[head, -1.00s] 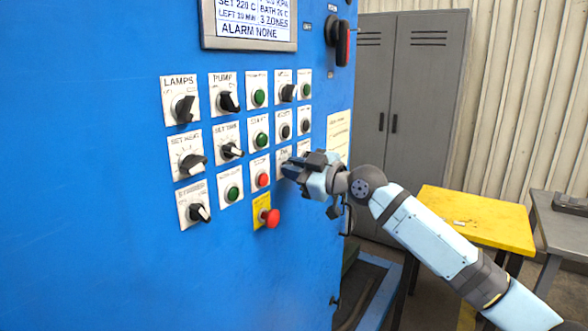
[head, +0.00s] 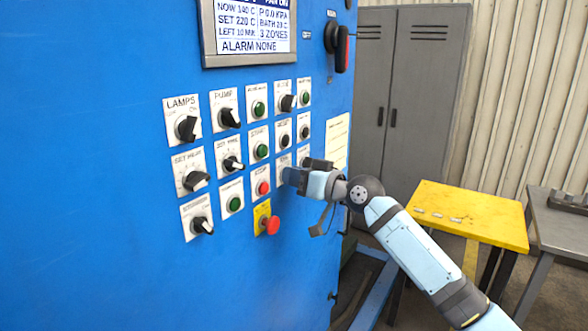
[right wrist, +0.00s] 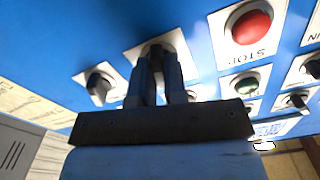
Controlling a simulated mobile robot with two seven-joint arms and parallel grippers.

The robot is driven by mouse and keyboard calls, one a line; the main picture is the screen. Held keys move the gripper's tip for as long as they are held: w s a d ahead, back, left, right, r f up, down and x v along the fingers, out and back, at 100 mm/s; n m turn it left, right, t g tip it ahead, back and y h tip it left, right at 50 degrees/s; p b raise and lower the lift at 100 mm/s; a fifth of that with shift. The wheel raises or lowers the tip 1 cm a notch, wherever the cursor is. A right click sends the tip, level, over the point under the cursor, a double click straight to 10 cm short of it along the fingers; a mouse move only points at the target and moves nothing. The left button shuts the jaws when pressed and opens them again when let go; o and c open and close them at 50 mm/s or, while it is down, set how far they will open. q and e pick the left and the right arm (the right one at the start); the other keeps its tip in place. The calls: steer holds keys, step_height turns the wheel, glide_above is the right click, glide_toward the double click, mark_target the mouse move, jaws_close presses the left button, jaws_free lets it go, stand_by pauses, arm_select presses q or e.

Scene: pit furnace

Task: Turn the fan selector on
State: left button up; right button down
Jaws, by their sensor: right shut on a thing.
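The fan selector is a dark knob on a white plate (head: 284,160) on the blue panel, in the column right of the red button. My right gripper (head: 293,175) is at this plate and hides most of it in the head view. In the right wrist view the two dark fingers (right wrist: 161,75) are shut on the fan selector knob (right wrist: 156,50), one on each side. The fingers cover part of the knob, so its exact pointing is hard to read. My left gripper is not in view.
Other selectors such as the lamps knob (head: 186,127), several push buttons and a red mushroom button (head: 271,226) sit close by. A display (head: 250,62) is above; its top line is partly cut off. A yellow table (head: 470,215) and grey lockers (head: 410,100) stand right.

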steer(key=shift+m+p, duration=0.8)
steer(key=shift+m, duration=0.7)
steer(key=c, duration=1.2)
jaws_free()
steer(key=shift+o, duration=0.2)
